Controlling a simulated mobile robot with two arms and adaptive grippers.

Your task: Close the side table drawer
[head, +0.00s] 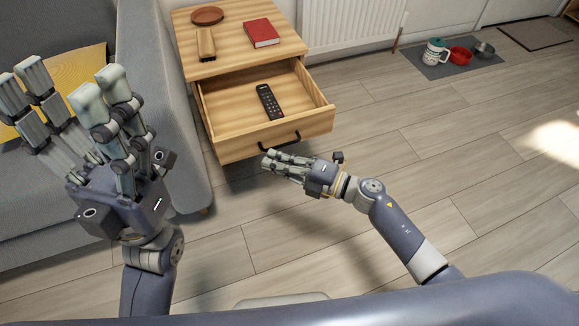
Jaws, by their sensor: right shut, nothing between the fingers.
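The wooden side table (222,59) stands beside the sofa, and its drawer (240,143) is pulled out towards me. A black remote (269,101) lies inside the drawer. The drawer's dark handle (281,144) is on its front face. My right gripper (269,160) is shut and empty, with its fingertips just below and in front of the handle. I cannot tell whether they touch the drawer front. My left gripper (62,92) is raised at the left in front of the sofa, fingers spread open and empty.
The grey sofa (158,110) stands close along the left of the table. A radiator (350,30) is behind.

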